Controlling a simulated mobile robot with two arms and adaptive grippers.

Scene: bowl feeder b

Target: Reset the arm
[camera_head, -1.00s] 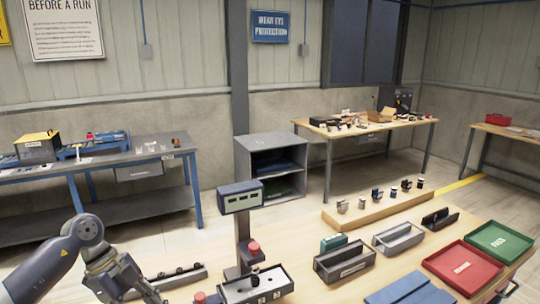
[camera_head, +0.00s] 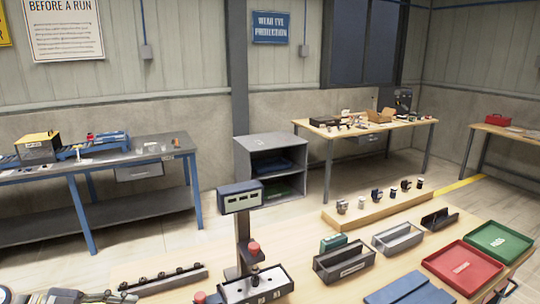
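Only a thin strip of my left arm shows along the bottom left edge of the head view. Its gripper fingers cannot be made out there. My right gripper is not in view. The wooden worktable (camera_head: 215,262) lies in front of me. On it stand a dark rail with several small knobs (camera_head: 170,279) at the left and a device with a grey display box on a post (camera_head: 240,198).
A pale box with dark holes (camera_head: 258,287) stands at the post's foot. To its right are a dark open bin (camera_head: 345,265), a grey bin (camera_head: 398,237), a red tray (camera_head: 462,270) and a green tray (camera_head: 499,240). A wooden ledge (camera_head: 375,208) holds several small parts.

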